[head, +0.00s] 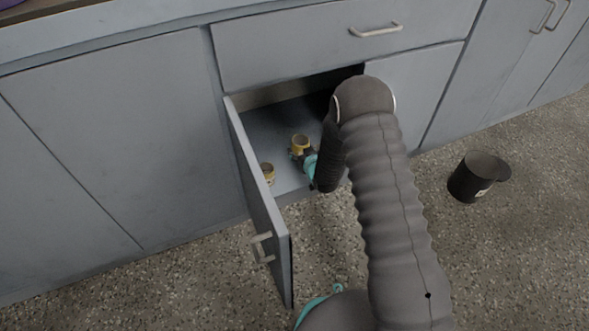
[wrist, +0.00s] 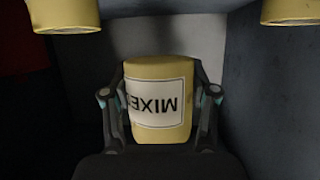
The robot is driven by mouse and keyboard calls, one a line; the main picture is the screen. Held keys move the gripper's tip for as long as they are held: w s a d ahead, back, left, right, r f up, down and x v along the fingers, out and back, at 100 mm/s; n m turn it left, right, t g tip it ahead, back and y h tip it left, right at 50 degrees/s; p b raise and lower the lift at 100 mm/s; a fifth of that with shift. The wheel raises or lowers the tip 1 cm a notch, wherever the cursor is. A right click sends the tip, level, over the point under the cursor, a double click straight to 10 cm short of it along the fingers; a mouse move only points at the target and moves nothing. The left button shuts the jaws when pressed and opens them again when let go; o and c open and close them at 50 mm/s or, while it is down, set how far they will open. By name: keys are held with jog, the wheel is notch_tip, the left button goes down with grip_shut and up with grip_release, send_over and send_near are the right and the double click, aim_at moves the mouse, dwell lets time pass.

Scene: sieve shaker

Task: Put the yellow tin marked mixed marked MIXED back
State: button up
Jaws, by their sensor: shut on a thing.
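The yellow tin marked MIXED (wrist: 160,70) is in the middle of the wrist view, its white label upside down in the picture. My gripper (wrist: 160,105) has a finger on each side of the tin and is shut on it. In the head view, my gripper (head: 303,158) reaches through the open cupboard door, with a yellow tin (head: 300,142) at its end. I cannot tell whether the tin's base touches the cupboard floor.
Another yellow tin (head: 268,172) stands inside near the open door (head: 262,205). Yellow tins show at the top left (wrist: 63,14) and top right (wrist: 290,10) of the wrist view. A dark mug-like container (head: 474,177) stands on the speckled floor at right. The drawer (head: 345,45) above is shut.

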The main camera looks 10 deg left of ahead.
aim_at(294, 171)
jog(key=shift+w+a+f+n, duration=0.1)
jog(key=shift+a+n, duration=0.05)
jog(key=shift+a, duration=0.45)
jog(key=shift+w+a+f+n, duration=0.1)
jog(key=shift+a+n, duration=0.05)
jog(key=shift+a, duration=0.45)
notch_tip(294, 171, down, 10)
jog(key=shift+r+b, duration=0.1)
jog(key=shift+b, duration=0.3)
jog(key=o, duration=1.2)
